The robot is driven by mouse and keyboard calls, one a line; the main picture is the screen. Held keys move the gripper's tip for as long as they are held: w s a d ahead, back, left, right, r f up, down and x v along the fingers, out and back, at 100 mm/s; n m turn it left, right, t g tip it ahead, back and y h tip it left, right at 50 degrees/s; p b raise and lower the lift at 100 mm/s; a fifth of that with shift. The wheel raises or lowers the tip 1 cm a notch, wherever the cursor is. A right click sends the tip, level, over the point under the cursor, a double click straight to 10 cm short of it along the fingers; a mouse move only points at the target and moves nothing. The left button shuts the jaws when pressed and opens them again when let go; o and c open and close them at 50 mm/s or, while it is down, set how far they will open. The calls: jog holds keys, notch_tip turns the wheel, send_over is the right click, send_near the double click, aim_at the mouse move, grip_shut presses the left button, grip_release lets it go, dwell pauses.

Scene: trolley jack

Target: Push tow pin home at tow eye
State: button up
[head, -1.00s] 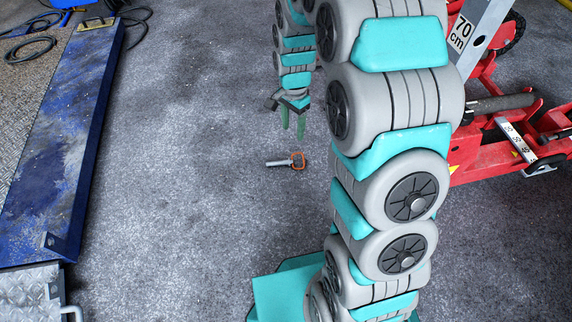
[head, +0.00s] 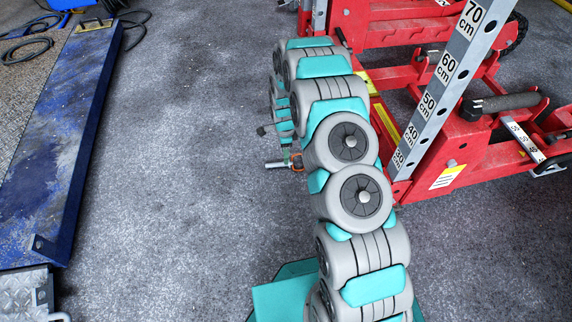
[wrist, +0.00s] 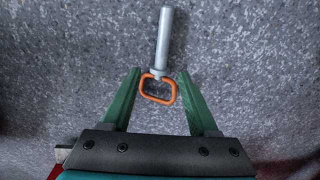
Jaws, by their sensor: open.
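The tow pin (wrist: 164,45) is a grey metal rod with an orange ring handle (wrist: 143,91). In the wrist view it lies on the speckled grey floor, its rod pointing away from my gripper (wrist: 160,80). The ring is between the two green fingers, which stand open on either side with gaps. In the head view the pin (head: 277,164) lies on the floor left of my arm, and my gripper (head: 287,156) is just over its ring end, mostly hidden by my arm. I cannot make out the tow eye in either view.
The red trolley jack (head: 470,140) stands to the right, with a grey height scale (head: 440,85) marked in centimetres. The floor between ramp and arm is clear.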

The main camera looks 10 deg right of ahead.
aim_at(273, 164)
notch_tip(273, 164, down, 6)
jog(key=shift+d+b, duration=0.15)
jog(key=shift+b, duration=0.4)
grip_shut()
dwell(1.2)
